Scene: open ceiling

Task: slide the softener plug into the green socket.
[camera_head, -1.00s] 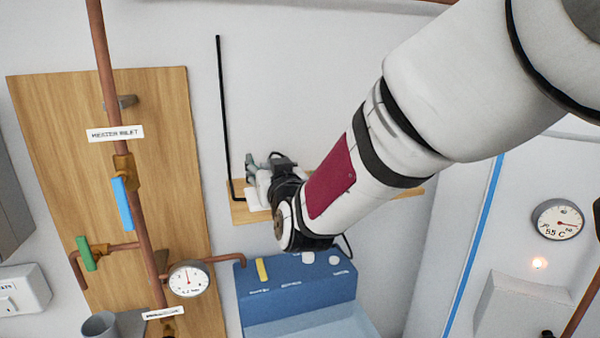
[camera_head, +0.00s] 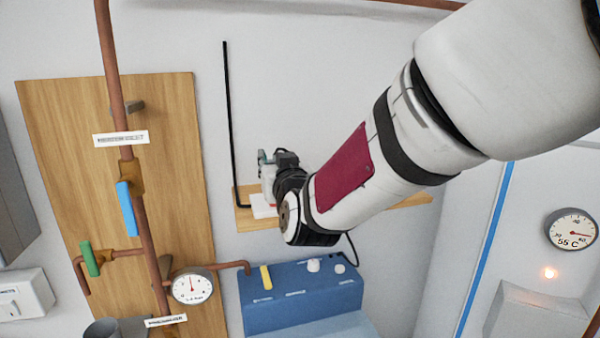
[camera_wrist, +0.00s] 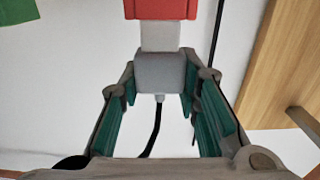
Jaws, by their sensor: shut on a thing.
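My gripper (camera_wrist: 160,105) is shut on a grey plug (camera_wrist: 160,72), seen in the wrist view, with teal-lined fingers on both sides. A black cable (camera_wrist: 155,130) runs from its near end. A paler grey block lies beyond the plug body, reaching a red block (camera_wrist: 160,8) at the top edge; I cannot tell whether they touch or are joined. A green patch (camera_wrist: 15,10), possibly the green socket, is cut off in the upper left corner, apart from the plug. In the head view my gripper (camera_head: 266,168) is above the small shelf, and the plug is not clear.
The wooden shelf (camera_head: 243,220) carries a white piece (camera_head: 262,206). A black upright rod (camera_head: 229,120) stands at its left. A blue unit (camera_head: 300,300) with knobs is below. Copper pipes, valves and a gauge (camera_head: 192,287) are on the wooden board (camera_head: 60,150) at left.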

